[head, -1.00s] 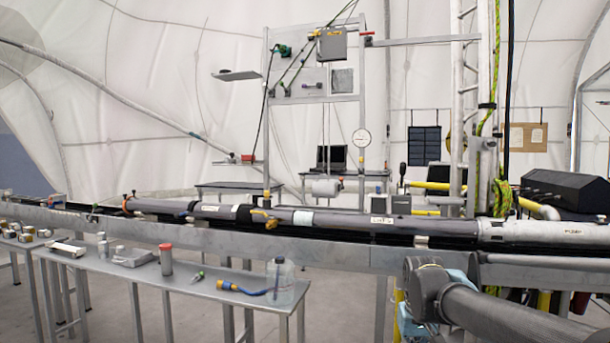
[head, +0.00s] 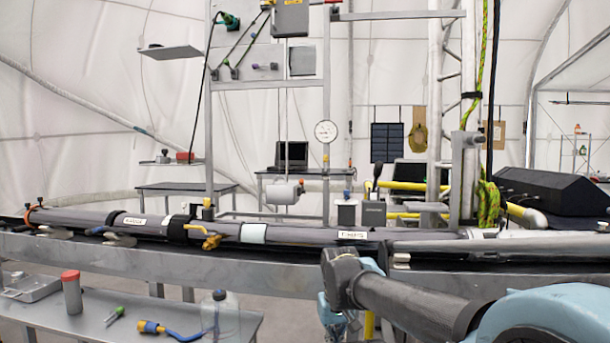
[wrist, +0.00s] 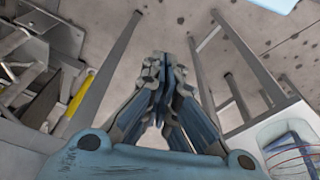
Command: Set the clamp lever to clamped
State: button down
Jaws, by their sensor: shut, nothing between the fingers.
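I cannot tell for sure which part is the clamp lever. A black-handled lever (head: 375,178) stands upright by a small grey box behind the long pipe, in the head view. A yellow-handled fitting (head: 207,237) sits on the pipe (head: 290,235) further left. My gripper (wrist: 160,72) is shut and empty in the wrist view, pointing down over the floor. In the head view my arm reaches in from the lower right, in front of the rail, and the fingertips are not clearly visible. My gripper is well apart from both parts.
A long grey rail (head: 130,258) runs across the front under the pipe. A low table (head: 100,312) at lower left holds a red-capped tube (head: 71,292), a clear bottle (head: 219,318) and a blue hose (head: 170,330). A metal frame with a gauge (head: 326,131) stands behind.

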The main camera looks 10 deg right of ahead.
jog(key=shift+w+d, duration=0.2)
jog(key=shift+w, duration=0.15)
jog(key=w+r+m, duration=0.1)
jog(key=w+r, duration=0.6)
jog(key=r, duration=0.2)
jog(key=w+r+m+t, duration=0.1)
jog(key=w+r, duration=0.7)
jog(key=r, duration=0.1)
jog(key=w+r+t+h, duration=0.1)
jog(key=w+r, duration=0.6)
jog(key=r, duration=0.2)
jog(key=shift+w+d+r+m, duration=0.25)
jog(key=shift+w+d+m, duration=0.05)
jog(key=shift+d+m, duration=0.1)
jog(key=w+a+r+m+t, duration=0.1)
jog(key=w+r, duration=1)
jog(key=w, duration=0.2)
jog(key=w+a+r+m+t, duration=0.1)
jog(key=w+r+m+t, duration=0.1)
jog(key=w+r, duration=0.95)
jog(key=x, duration=1.2)
jog(key=shift+w+r+h, duration=0.2)
jog(key=shift+h, duration=0.2)
jog(key=shift+d, duration=0.1)
